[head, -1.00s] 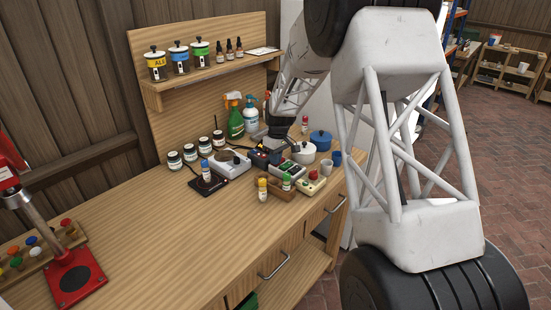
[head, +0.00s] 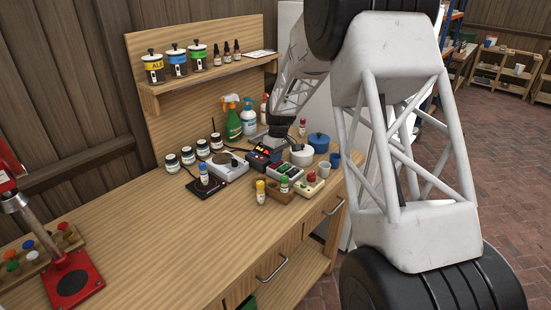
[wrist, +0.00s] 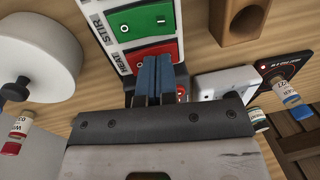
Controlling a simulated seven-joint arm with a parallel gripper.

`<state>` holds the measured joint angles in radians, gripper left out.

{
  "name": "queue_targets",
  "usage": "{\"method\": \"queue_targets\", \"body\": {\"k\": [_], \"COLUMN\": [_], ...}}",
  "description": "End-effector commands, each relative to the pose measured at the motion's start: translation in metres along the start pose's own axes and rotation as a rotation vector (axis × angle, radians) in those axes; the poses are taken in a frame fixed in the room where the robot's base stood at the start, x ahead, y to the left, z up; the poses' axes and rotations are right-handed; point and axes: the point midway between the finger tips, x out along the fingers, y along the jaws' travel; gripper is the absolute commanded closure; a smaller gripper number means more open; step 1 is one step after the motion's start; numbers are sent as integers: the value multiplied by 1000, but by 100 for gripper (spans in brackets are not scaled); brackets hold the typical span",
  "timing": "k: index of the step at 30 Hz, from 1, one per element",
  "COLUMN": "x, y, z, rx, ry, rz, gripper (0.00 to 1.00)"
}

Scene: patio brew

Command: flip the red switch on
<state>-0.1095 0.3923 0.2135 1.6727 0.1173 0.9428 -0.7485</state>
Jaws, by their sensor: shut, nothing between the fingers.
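The switch box shows in the wrist view as a white panel with a green rocker (wrist: 144,21) marked STIR and, nearer my gripper, the red switch (wrist: 136,57) marked HEAT. My gripper (wrist: 155,60) is shut and empty; its two blue fingers lie together over the middle of the red switch in that picture. They hide part of it, and I cannot tell whether they touch it or which way it is tipped. In the head view the switch box (head: 290,172) stands among the items at the bench's right end; my dark gripper body is behind it, fingertips hidden.
A white lidded pot (head: 301,155) stands close to the switch box. A cream box with a red button (head: 310,184), a wooden holder with vials (head: 273,195) and a box with a lit display (head: 262,158) crowd it. The bench's left and middle (head: 140,235) are mostly clear.

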Motion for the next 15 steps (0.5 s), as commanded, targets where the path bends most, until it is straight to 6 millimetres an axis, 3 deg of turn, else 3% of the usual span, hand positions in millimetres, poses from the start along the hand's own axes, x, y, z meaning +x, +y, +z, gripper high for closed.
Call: {"method": "queue_targets", "body": {"k": [8, 15], "x": [-10, -39], "y": [-2, -9], "z": [0, 0], "rx": [0, -1], "ry": [0, 2], "rz": [0, 1], "gripper": [100, 100]}}
